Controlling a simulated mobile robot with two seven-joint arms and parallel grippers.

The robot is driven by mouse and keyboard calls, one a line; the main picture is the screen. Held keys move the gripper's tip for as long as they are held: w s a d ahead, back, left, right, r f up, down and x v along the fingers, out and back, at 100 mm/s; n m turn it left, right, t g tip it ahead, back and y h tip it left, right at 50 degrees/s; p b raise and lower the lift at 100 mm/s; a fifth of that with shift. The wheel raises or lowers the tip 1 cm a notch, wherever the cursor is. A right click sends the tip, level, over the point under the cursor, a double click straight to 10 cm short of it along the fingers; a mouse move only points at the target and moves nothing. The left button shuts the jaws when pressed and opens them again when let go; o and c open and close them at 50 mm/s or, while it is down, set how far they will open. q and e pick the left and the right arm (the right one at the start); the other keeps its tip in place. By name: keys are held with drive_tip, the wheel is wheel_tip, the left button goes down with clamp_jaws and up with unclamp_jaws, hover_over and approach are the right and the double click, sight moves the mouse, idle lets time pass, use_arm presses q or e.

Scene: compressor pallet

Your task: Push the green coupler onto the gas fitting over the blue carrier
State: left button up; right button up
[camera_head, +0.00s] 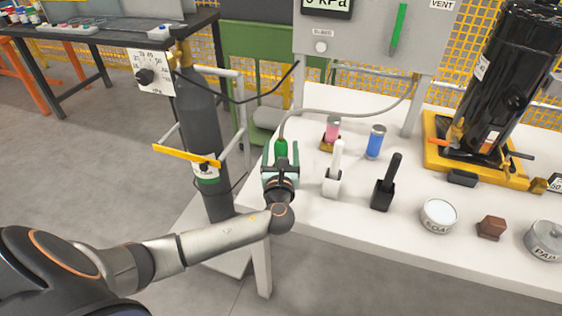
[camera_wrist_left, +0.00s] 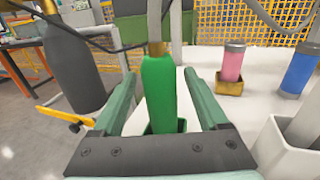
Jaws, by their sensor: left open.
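The green coupler (camera_head: 281,148) stands upright at the white table's left end, with a grey hose rising from its top. In the left wrist view the coupler (camera_wrist_left: 160,90) is between the two fingers of my left gripper (camera_wrist_left: 160,78), with gaps at its sides. My left gripper (camera_head: 280,166) is open. The coupler's lower end is at a dark green holder (camera_wrist_left: 181,126), partly hidden by the gripper. A blue cylinder (camera_head: 375,143), seemingly the blue carrier, stands to the right; it also shows in the left wrist view (camera_wrist_left: 300,70). I cannot make out the gas fitting. My right gripper is not in view.
A pink cylinder (camera_head: 333,128) in a brass base, a white-handled tool (camera_head: 337,165) and a black-handled tool (camera_head: 388,180) stand nearby. A grey gas cylinder (camera_head: 199,115) is left of the table. A grey panel (camera_head: 370,45) and black compressor (camera_head: 505,80) are behind and right.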

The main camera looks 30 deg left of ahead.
use_arm(q)
drive_tip(key=shift+x, duration=1.1)
drive_tip(key=shift+d, duration=0.1)
clamp_jaws()
